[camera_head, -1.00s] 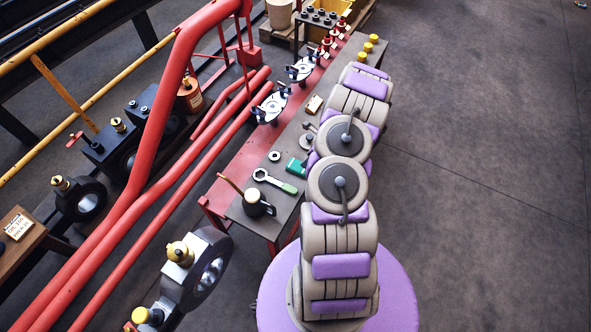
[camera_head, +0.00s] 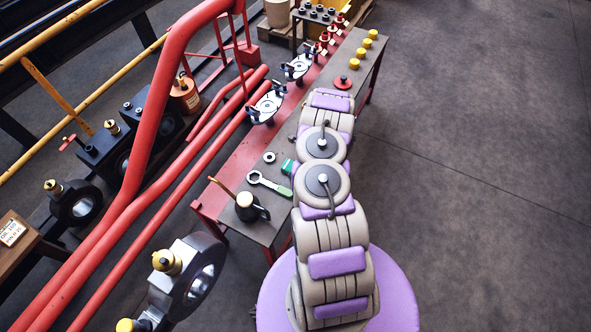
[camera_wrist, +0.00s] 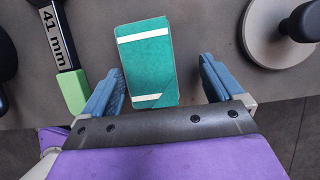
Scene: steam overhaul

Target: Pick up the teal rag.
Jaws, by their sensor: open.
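The teal rag (camera_wrist: 147,65) lies flat on the dark bench top in the wrist view, a folded rectangle with white stripes near its ends. My gripper (camera_wrist: 160,88) is open, with one blue finger on each side of the rag's lower part and gaps between them and the rag. Nothing is between the fingers but the rag in view; I cannot tell the height above the bench. In the head view a small part of the teal rag (camera_head: 288,166) shows beside my arm, which hides the rest and the gripper.
A green-handled 41 mm wrench (camera_wrist: 70,88) lies just left of the rag. A dark mug-like pot (camera_head: 248,208) stands at the bench's near end. Yellow caps (camera_head: 362,54) line the far end.

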